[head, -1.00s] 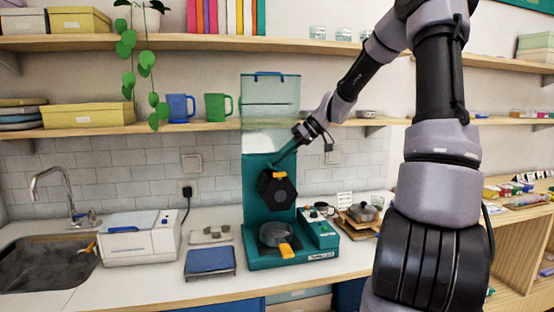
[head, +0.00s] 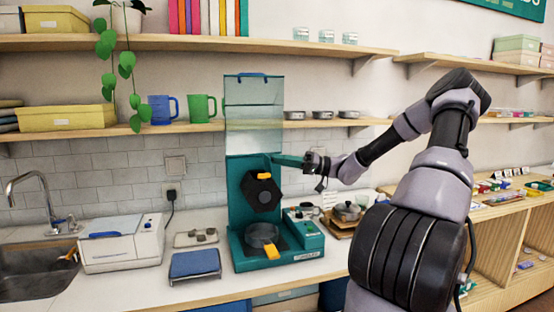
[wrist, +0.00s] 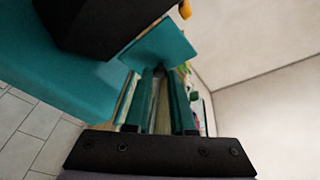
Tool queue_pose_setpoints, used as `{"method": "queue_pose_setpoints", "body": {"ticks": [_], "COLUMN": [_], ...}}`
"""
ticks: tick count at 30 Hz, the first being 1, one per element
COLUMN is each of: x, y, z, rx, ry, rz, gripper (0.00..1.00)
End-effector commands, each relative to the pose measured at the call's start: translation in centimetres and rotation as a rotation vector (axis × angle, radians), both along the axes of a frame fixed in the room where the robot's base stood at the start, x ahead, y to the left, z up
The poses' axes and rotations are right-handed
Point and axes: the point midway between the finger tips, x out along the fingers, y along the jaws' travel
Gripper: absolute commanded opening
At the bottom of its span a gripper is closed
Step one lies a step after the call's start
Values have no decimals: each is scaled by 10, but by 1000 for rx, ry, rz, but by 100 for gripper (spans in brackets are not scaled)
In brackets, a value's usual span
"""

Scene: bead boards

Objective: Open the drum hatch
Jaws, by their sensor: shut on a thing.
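A teal machine (head: 240,215) stands on the counter in the head view. A black drum (head: 262,197) with an orange tab (head: 264,176) is on its front, above a round grey pan (head: 261,235). My gripper (head: 278,158) reaches in almost level from the right, beside the machine's upper body. In the wrist view my gripper (wrist: 163,74) is shut at the edge of a flat teal plate (wrist: 160,48). The black drum (wrist: 95,22) is at the upper left there. The jaws cover the gripped part, and I cannot tell whether the plate is the hatch.
A white-and-blue appliance (head: 122,243), a blue scale (head: 195,264) and a sink (head: 38,275) lie left of the machine. A tray with a pot (head: 347,211) stands right of it. Shelves (head: 190,127) run above. The counter's front strip is clear.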

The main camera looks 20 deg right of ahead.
Motion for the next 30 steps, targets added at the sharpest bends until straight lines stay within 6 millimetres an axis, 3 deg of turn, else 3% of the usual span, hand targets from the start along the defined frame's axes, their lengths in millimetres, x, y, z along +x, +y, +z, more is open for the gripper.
{"method": "queue_pose_setpoints", "body": {"ticks": [15, 30], "x": [0, -1], "y": [-13, -14], "z": [-20, -25], "rx": [396, 502], "ry": [2, 0], "rz": [2, 4], "gripper": [0, 0]}}
